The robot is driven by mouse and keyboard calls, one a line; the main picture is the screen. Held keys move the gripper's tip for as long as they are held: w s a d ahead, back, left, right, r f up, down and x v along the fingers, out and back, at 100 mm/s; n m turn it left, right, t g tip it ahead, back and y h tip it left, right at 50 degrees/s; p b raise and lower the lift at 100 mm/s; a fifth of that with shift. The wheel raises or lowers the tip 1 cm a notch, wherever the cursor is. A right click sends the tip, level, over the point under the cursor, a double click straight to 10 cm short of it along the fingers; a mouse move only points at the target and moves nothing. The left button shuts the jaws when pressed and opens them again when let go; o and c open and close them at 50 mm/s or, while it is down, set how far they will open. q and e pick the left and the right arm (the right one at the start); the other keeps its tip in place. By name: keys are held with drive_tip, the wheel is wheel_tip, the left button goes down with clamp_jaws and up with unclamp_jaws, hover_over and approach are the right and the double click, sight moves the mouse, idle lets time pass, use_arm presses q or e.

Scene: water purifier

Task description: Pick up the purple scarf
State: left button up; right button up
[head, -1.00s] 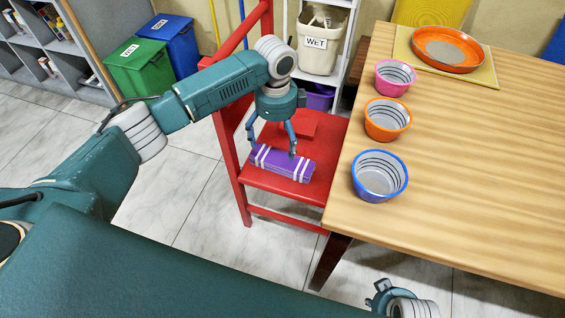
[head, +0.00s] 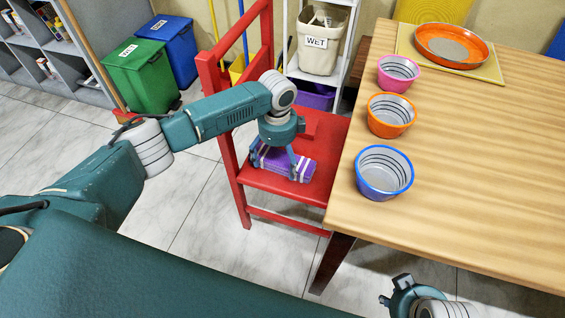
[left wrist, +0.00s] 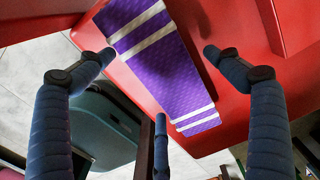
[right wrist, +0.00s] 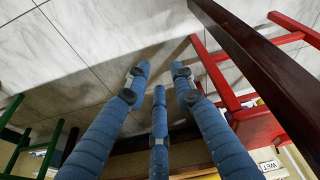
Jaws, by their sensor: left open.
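The purple scarf (head: 285,162), folded with white stripes, lies on the red chair seat (head: 270,184). It also shows in the left wrist view (left wrist: 165,70), running diagonally between my fingers. My left gripper (head: 274,160) is open and right over the scarf, with its fingers spread on either side. In the left wrist view my left gripper (left wrist: 158,60) has fingertips apart and a third finger below the scarf's edge. Whether the fingers touch it cannot be told. My right gripper (head: 393,293) is low by the table's front edge; in the right wrist view its fingers (right wrist: 155,85) are spread and empty over the floor.
The wooden table (head: 470,150) stands right of the chair, with blue (head: 384,190), orange (head: 390,128) and pink (head: 398,85) bowls near its left edge. The chair's red backrest (head: 225,120) rises to the left. Green (head: 140,85) and blue bins stand behind.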

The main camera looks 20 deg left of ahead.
use_arm(q)
drive_tip(key=c, duration=1.3)
drive_tip(key=shift+r, duration=0.1)
